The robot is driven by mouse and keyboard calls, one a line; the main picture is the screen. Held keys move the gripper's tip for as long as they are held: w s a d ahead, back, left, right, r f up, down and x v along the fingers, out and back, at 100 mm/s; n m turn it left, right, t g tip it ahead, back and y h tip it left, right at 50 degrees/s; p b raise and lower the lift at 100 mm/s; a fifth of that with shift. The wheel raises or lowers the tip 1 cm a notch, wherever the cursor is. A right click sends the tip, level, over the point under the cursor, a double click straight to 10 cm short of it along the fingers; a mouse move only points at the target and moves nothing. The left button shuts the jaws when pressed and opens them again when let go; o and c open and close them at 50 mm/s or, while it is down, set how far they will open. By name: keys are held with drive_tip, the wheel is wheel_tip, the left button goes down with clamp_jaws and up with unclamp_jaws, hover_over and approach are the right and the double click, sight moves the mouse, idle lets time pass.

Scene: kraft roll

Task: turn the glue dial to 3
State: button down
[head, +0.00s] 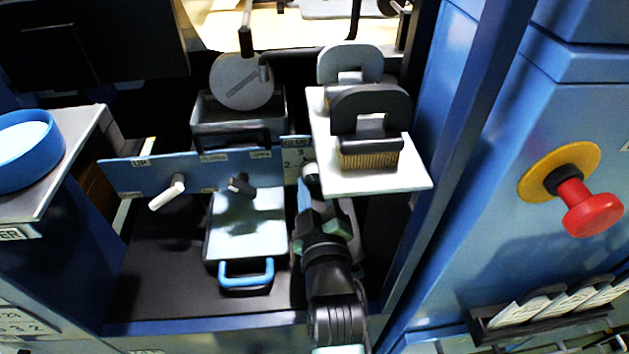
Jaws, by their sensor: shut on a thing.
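The glue dial (311,172) is a small pale knob with a dark part, low on the right end of the blue panel. Its scale plate (294,156) is marked GLUE, and I can read a 3 and a 2. My gripper (309,190) reaches up from below and is shut on the dial. The fingers and the white shelf's edge hide part of the dial and scale, so I cannot tell which number it points to.
Left along the panel are a dark lever (240,185) and a white-handled lever (167,192). A blue-handled tray (246,245) sits left of my arm. A red stop button (592,208) is far right.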

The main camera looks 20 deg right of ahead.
drive_tip(key=shift+r, duration=0.1)
drive_tip(key=shift+c, duration=2.3)
unclamp_jaws()
drive_tip(key=shift+o, duration=0.2)
drive_tip(key=shift+r, duration=0.15)
drive_tip(key=shift+d, duration=0.1)
drive_tip(key=shift+w, duration=0.15)
drive_tip(key=shift+s+a+f, duration=0.2)
drive_tip(key=shift+s, duration=0.45)
drive_tip(key=p+v, duration=0.1)
drive_tip(key=v, duration=1)
drive_tip(key=shift+s, duration=0.35)
drive_tip(key=shift+a+r, duration=0.1)
